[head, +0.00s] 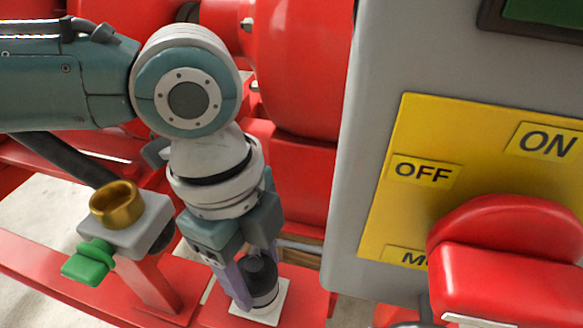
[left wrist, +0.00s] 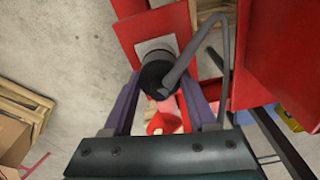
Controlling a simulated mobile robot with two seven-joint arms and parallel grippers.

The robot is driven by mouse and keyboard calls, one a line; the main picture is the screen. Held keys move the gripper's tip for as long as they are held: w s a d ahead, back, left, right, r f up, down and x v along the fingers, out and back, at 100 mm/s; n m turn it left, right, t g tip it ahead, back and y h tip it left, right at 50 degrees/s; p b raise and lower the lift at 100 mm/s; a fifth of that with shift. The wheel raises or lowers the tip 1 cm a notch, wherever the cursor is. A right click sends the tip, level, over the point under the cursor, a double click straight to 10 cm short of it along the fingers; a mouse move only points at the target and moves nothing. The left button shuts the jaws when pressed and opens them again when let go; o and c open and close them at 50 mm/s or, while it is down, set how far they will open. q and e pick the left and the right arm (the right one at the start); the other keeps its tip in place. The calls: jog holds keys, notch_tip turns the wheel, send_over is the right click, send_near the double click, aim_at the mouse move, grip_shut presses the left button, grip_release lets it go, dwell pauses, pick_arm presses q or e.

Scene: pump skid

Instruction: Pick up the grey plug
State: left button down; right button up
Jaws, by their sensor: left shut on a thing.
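The plug (head: 262,284), a dark grey to black cylinder, stands upright at a small whitish square plate (head: 243,314) on the red frame in the head view. My left gripper (head: 254,272) points down with its purple-grey fingers on either side of the plug, shut on it. In the left wrist view, the plug (left wrist: 153,76) sits between the fingers, with a grey cable (left wrist: 226,52) bending away from it. The plate (left wrist: 157,47) shows just beyond it. I cannot tell whether the plug is seated in the plate or clear of it. My right gripper is not in view.
A grey panel (head: 350,190) with a yellow plate and a big red handle (head: 510,245) stands close on the right. A brass ring fitting (head: 117,204) with a green lever (head: 88,264) is at left. Red pump parts (head: 300,70) lie behind.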

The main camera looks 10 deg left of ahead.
pick_arm(q)
notch_tip(320, 180, up, 20)
jog(key=p, duration=0.6)
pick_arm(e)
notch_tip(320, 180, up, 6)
